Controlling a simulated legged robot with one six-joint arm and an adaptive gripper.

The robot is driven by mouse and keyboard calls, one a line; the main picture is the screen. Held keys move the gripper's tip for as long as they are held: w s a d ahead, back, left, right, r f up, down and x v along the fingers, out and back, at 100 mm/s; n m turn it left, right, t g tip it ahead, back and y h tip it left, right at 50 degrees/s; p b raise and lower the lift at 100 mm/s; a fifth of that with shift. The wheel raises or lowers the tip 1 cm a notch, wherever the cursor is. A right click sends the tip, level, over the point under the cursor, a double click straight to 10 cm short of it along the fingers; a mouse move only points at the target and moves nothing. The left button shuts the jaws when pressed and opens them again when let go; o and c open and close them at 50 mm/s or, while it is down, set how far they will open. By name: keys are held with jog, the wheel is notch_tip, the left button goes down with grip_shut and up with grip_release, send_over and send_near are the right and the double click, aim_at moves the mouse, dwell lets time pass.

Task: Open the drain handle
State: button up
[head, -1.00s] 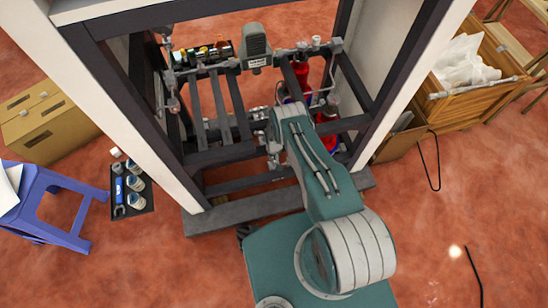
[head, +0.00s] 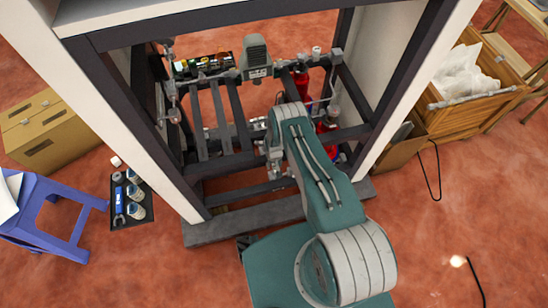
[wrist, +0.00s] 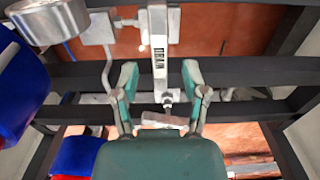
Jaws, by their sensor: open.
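In the wrist view, a grey vertical bar labelled DRAIN (wrist: 158,48) runs down from the top. A short metal stem below it meets a pale horizontal cylinder (wrist: 163,120), which looks like the drain handle. My gripper (wrist: 159,80) is open, its two green-grey fingers on either side of the bar and stem with gaps visible. I cannot tell how deep the handle sits between them. In the head view, my gripper (head: 272,155) is inside the dark frame, mostly hidden by my arm, and the handle cannot be made out.
The dark frame (head: 222,165) with its bars and white posts surrounds my gripper. In the wrist view, a round metal part (wrist: 48,20) and a blue part (wrist: 18,95) are close on the left. A blue stool (head: 50,215) and wooden crate (head: 470,85) stand outside.

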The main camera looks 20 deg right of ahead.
aim_at(274, 168)
notch_tip(274, 168, up, 9)
jog(key=shift+r, duration=0.15)
dwell(0.8)
